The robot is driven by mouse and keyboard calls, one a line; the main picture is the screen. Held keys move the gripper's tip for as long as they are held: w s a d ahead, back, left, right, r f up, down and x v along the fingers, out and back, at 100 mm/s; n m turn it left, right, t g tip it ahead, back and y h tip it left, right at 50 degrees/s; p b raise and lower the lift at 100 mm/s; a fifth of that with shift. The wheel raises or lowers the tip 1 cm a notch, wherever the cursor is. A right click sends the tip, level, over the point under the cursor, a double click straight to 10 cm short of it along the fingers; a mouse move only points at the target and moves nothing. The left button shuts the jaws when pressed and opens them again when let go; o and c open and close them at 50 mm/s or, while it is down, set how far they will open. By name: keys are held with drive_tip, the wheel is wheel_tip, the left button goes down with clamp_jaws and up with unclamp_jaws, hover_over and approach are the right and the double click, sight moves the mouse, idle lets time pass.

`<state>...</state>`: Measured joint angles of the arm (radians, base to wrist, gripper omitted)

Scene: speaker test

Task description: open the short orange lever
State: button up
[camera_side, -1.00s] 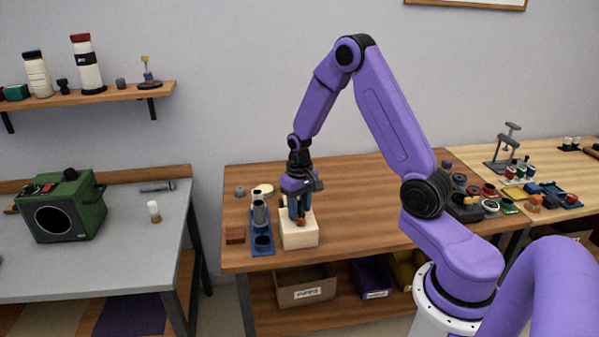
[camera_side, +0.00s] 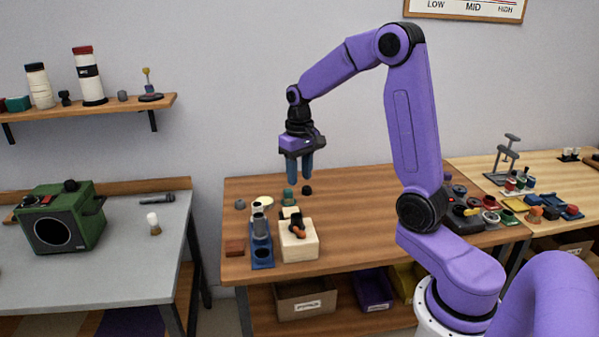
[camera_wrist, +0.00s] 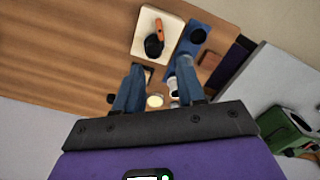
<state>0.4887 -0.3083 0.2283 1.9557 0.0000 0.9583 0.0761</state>
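A cream block (camera_side: 299,247) stands on the wooden table, with a short orange lever (camera_side: 298,231) and a black round hub (camera_side: 296,219) on its top. In the wrist view the orange lever (camera_wrist: 159,31) runs lengthwise along the block (camera_wrist: 143,25), from the black hub (camera_wrist: 153,46) toward the picture's top. My gripper (camera_side: 299,180) hangs well above the table, its blue fingers pointing down and touching nothing. In the wrist view my gripper (camera_wrist: 160,66) has its fingers apart with nothing held between them.
A blue holder (camera_side: 262,253) with grey cylinders stands close to the left of the block. A reddish-brown block (camera_side: 235,247) lies further left. Small dark and green parts (camera_side: 288,197) sit behind. The table to the right of the cream block is clear.

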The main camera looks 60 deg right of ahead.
sight(299, 232)
drive_tip(key=c, duration=0.5)
drive_tip(key=shift+s+a+f, duration=0.1)
drive_tip(key=shift+a+f, duration=0.1)
drive_tip(key=shift+f, duration=0.05)
clamp_jaws()
drive_tip(key=s+a+f+m+t+h, duration=0.1)
drive_tip(key=s+a+f+t+h, duration=0.2)
drive_tip(key=a+f+h, duration=0.75)
drive_tip(key=d+f+y, duration=0.1)
drive_tip(key=f, duration=0.1)
drive_tip(key=w+d+f+y, duration=0.1)
drive_tip(key=f, duration=0.1)
drive_tip(key=w+d+f+y, duration=0.1)
drive_tip(key=f, duration=0.1)
drive_tip(key=shift+w+d+f+y, duration=0.1)
drive_tip(key=shift+w+f+y, duration=0.1)
drive_tip(key=shift+f+y, duration=0.15)
drive_tip(key=shift+s+d, duration=0.15)
drive_tip(key=shift+d, duration=1)
drive_tip(key=shift+s+d, duration=0.25)
drive_tip(key=shift+d, duration=0.6)
